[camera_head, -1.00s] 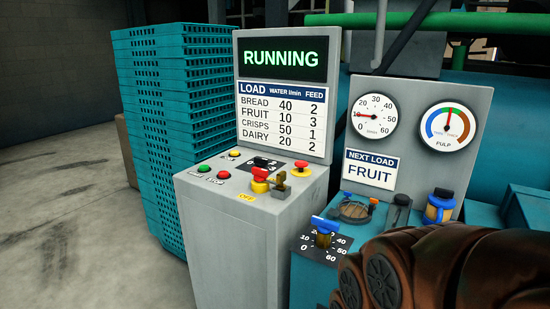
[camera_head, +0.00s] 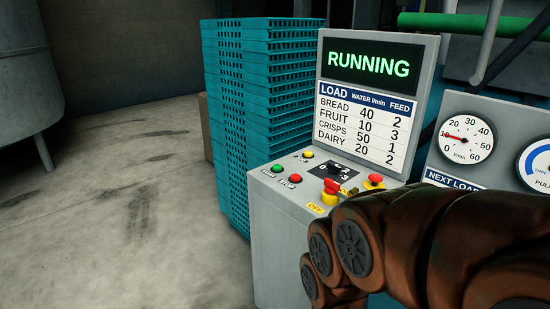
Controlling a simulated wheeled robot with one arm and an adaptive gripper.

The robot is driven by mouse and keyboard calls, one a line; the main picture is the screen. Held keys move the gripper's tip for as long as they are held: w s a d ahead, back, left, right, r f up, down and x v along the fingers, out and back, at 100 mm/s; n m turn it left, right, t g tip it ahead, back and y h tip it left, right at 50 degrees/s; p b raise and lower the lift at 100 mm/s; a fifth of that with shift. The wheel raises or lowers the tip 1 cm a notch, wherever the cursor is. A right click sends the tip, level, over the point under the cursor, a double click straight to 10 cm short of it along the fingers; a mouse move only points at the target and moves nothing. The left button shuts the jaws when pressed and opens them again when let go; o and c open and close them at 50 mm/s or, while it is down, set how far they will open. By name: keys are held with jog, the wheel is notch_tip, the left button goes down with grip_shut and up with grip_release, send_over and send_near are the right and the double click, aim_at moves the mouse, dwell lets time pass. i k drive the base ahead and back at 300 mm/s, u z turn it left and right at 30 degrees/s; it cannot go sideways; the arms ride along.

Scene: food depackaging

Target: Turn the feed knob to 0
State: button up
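The feed knob (camera_head: 335,168) is a small black knob on a dark dial plate on top of the grey control cabinet (camera_head: 278,235). Digits, among them 0 and 3, show around it, but its setting is too small to read. Behind it, the upright screen (camera_head: 368,65) reads RUNNING in green. The table below it (camera_head: 362,120) lists feed 2 for bread, 3 for fruit, 1 for crisps and 2 for dairy. My brown arm crosses the lower right, in front of the cabinet's right side. My gripper does not show.
Beside the knob are a red and yellow switch (camera_head: 331,191), a red mushroom button (camera_head: 374,181), and green (camera_head: 277,169), red (camera_head: 295,178) and yellow (camera_head: 307,155) buttons. Stacked teal crates (camera_head: 262,90) stand behind left. A water gauge (camera_head: 466,139) is right. The left floor is clear.

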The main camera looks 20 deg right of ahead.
aim_at(332, 170)
jog(key=u, duration=0.6)
jog(key=i, duration=1.8)
jog(key=z, duration=1.15)
jog(key=i, duration=0.35)
jog(key=z, duration=0.35)
